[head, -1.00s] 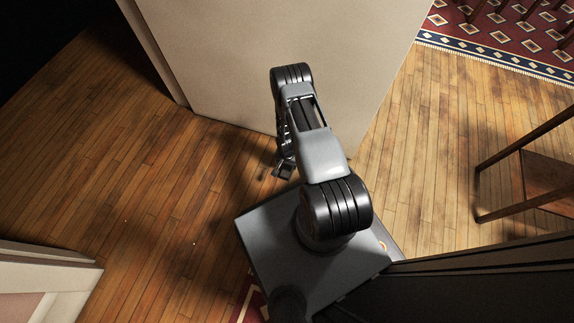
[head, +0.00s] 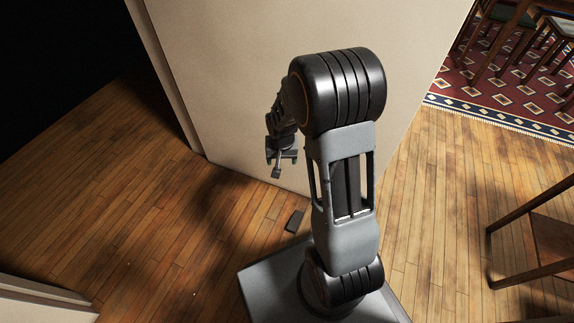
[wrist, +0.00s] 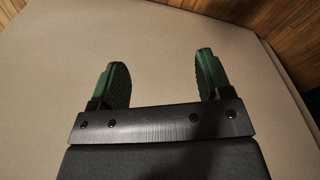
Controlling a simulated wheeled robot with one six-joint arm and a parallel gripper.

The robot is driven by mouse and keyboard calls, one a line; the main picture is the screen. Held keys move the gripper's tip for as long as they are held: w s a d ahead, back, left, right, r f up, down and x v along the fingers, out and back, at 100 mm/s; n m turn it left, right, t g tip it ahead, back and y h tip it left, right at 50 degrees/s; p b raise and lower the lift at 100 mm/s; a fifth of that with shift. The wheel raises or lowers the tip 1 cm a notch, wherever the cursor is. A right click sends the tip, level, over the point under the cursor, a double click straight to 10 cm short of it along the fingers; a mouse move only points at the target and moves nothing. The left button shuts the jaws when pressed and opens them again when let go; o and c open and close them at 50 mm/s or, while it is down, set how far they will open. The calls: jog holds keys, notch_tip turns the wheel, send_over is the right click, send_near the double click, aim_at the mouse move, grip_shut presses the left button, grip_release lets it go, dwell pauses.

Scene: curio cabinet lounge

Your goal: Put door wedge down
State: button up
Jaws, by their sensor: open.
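The door wedge (head: 294,221), a small dark block, lies on the wooden floor just in front of my base, near the foot of the pale wall. My gripper (head: 277,165) is raised above the floor, up and to the left of the wedge in the head view, and apart from it. In the wrist view, my gripper (wrist: 161,78) has its two green-padded fingers spread wide with nothing between them. The wedge does not show in the wrist view.
The pale wall (head: 300,100) stands close behind my gripper. A wooden chair (head: 530,235) is at the right, and a patterned red rug (head: 500,85) with furniture lies at the back right. Wooden floor (head: 130,220) is clear at the left.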

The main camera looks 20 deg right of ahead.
jog(key=s+a+r+n, duration=0.2)
jog(key=s+r, duration=0.5)
jog(key=r, duration=0.1)
jog(key=s+a+r+n+t, duration=0.1)
jog(key=s+a+r+n, duration=0.1)
jog(key=s+r, duration=0.5)
jog(key=shift+s+a+r, duration=0.2)
jog(key=shift+a+r, duration=0.15)
jog(key=shift+r, duration=0.05)
